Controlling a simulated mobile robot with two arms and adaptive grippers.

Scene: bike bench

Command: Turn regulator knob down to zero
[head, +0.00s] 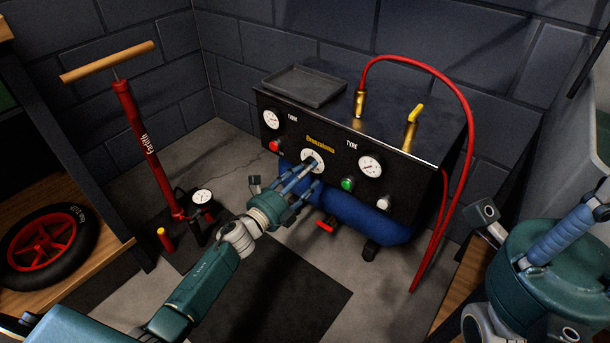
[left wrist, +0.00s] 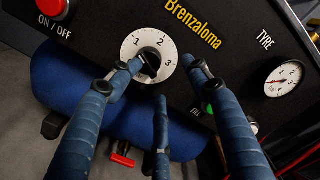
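The regulator knob (left wrist: 149,64) is black and sits on a round white dial marked 1, 2 and 3, on the front panel of the black compressor (left wrist: 203,60). In the head view the dial (head: 313,155) shows below the yellow lettering, its knob mostly hidden by my fingers. My left gripper (head: 305,180) is in front of the dial with its fingers spread. In the left wrist view one fingertip overlaps the knob's left side; another is at the dial's right edge, apart from the knob. Contact and pointer setting are unclear. My right gripper (head: 530,240) is at the right edge, away from the compressor.
A red on/off button (head: 275,146) and gauge lie left of the dial; a green button (head: 347,184) and the TYRE gauge (head: 370,167) lie right. A red hose (head: 440,70) arches over the right side. A red floor pump (head: 140,135) stands left.

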